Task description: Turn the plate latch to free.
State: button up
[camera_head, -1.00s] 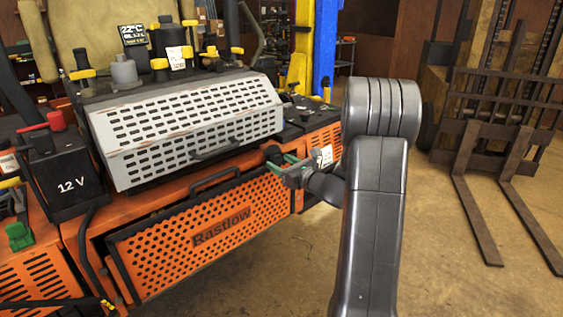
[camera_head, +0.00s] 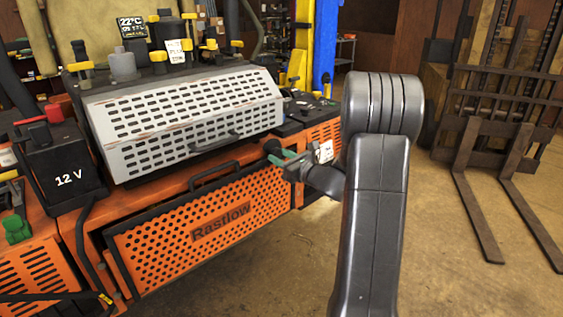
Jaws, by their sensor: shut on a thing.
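The orange perforated plate (camera_head: 165,245) marked "Rastlow" stands on the front of the machine, with a black handle (camera_head: 214,175) along its top edge. My gripper (camera_head: 284,162), with green fingers, is at the plate's upper right corner. It is shut on a small dark part there, seemingly the plate latch (camera_head: 272,147). The latch's dark rounded end shows just beyond the fingertips. The rest of it is hidden by the fingers, so I cannot tell its turn angle.
A grey slotted cover (camera_head: 180,120) with a handle sits above the plate. A black 12 V battery (camera_head: 66,170) is at left. Forklift forks (camera_head: 480,210) stand on the floor at right. The floor before the machine is clear.

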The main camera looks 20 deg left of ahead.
jog(key=n+b, duration=0.3)
jog(key=b, duration=0.2)
jog(key=n+b, duration=0.3)
jog(key=b, duration=0.2)
jog(key=n+b, duration=0.3)
jog(key=b, duration=0.2)
jog(key=shift+f, duration=0.3)
jog(key=shift+w+r+n+b, duration=0.1)
jog(key=shift+r+n+b, duration=0.1)
jog(key=shift+n+b, duration=0.9)
jog(key=shift+r, duration=0.1)
jog(key=o, duration=1)
jog(key=v, duration=1.4)
